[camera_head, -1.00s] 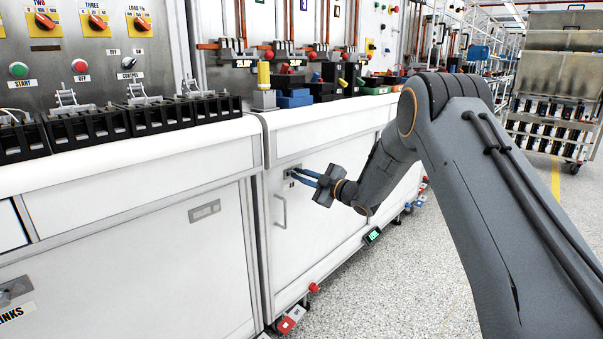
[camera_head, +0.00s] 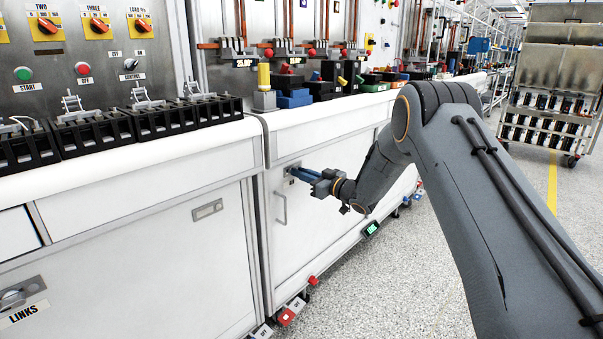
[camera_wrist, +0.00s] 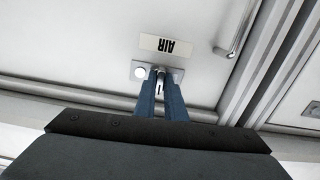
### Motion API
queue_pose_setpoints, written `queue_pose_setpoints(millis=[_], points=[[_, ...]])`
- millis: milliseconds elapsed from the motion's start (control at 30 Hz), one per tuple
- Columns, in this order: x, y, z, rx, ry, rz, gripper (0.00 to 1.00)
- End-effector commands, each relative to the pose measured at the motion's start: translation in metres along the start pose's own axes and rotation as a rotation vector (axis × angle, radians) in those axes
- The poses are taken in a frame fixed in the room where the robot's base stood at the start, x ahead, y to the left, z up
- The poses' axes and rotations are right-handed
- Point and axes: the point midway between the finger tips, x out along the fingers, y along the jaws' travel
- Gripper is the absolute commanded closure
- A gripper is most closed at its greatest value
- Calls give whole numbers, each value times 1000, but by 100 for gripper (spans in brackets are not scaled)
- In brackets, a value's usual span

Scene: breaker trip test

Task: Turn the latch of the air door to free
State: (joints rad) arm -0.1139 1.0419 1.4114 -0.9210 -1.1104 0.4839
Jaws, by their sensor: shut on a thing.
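The air door (camera_head: 330,215) is the white cabinet door right of the vertical gap, with its latch plate (camera_head: 292,167) near the top left of the door. In the wrist view, the upside-down AIR label (camera_wrist: 166,45) sits beside the latch (camera_wrist: 161,78), a small metal part on a bright plate. My gripper (camera_head: 293,172) is at the latch, its two blue fingers (camera_wrist: 160,78) closed around it. The fingers hide part of the latch, so its exact turn angle is hard to read.
A bar handle (camera_head: 281,208) is on the door below the latch. The neighbouring LINKS door (camera_head: 140,260) is at the left. A small device with a green screen (camera_head: 372,229) is low at the cabinet base.

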Motion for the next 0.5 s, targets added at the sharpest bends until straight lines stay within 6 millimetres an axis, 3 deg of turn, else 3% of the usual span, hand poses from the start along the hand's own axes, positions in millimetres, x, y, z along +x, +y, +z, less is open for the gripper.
queue_pose_setpoints(millis=[500], points=[[-1,-2,4,66,-6,-3,100]])
